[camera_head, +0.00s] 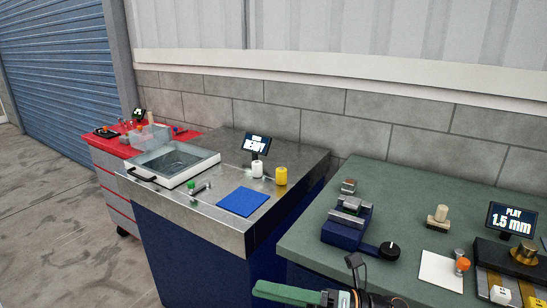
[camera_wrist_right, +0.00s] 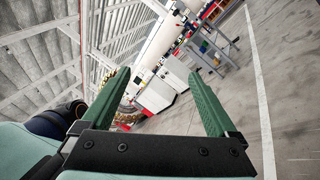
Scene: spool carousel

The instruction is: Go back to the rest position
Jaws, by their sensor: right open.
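My right gripper (camera_head: 286,294) shows at the bottom edge of the head view, a green finger pointing left in front of the benches. Most of its arm is cut off by the frame. In the right wrist view both green fingers of the right gripper (camera_wrist_right: 159,76) stand wide apart with nothing between them. My left gripper is in neither view.
A green-topped bench (camera_head: 315,240) with a blue vise (camera_head: 347,222) stands close behind the gripper. A steel-topped blue bench (camera_head: 225,225) holds a framed basin (camera_head: 170,160) and a blue pad (camera_head: 243,201). A red cabinet (camera_head: 110,180) stands further left. Open floor lies at lower left.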

